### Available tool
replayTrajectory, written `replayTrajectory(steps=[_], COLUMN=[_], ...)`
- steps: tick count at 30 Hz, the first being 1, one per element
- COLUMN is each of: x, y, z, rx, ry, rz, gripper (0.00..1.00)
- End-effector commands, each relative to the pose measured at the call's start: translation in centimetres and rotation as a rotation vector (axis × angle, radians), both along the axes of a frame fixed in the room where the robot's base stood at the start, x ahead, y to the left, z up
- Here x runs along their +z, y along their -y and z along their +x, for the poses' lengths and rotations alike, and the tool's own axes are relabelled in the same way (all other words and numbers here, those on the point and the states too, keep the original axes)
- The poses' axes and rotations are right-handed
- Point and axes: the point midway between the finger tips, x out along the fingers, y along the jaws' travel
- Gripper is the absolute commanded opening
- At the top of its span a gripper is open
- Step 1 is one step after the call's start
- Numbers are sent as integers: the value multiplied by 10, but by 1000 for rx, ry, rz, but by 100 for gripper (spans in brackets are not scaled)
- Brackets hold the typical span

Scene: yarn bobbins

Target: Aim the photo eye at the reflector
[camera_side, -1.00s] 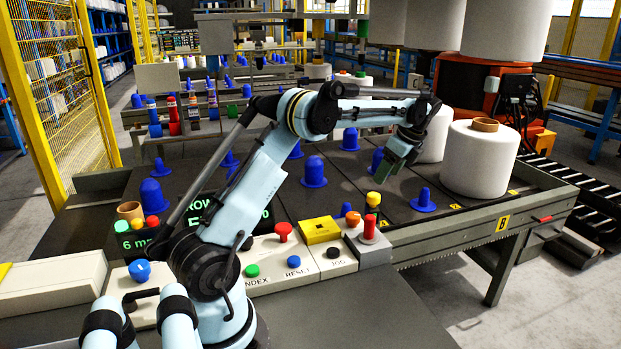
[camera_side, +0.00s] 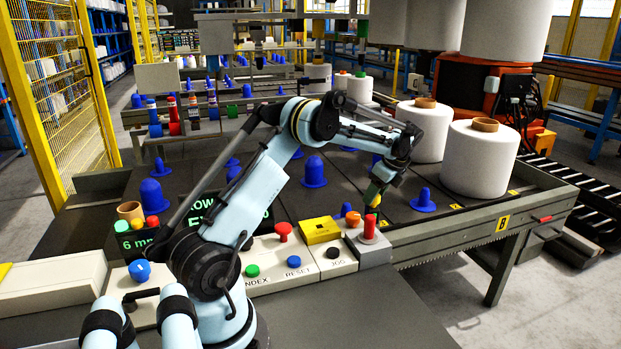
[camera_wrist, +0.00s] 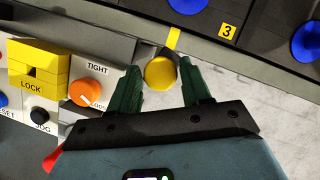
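A round yellow cap (camera_wrist: 160,72) stands at the conveyor edge; I take it to be the photo eye's head, though no label shows. My gripper (camera_wrist: 163,88) is open, its two dark green fingers on either side of the cap with gaps between. In the side view my gripper (camera_side: 374,192) points down at the cap and hides most of it. I cannot pick out a reflector in either view.
An orange TIGHT/LOOSE knob (camera_wrist: 86,93) and a yellow LOCK block (camera_wrist: 38,65) lie left of the fingers. Blue cones (camera_side: 422,201) and large white bobbins (camera_side: 480,160) stand on the conveyor.

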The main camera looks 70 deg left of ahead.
Motion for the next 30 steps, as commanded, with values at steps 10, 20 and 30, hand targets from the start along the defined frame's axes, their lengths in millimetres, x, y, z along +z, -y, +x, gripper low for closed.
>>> replayTrajectory(steps=[10,20,30], x=[0,0,0], y=[0,-1,-1], z=[0,2,2], rx=[13,264,300], ry=[-1,0,0], rz=[0,-2,-1], gripper=[9,9,9])
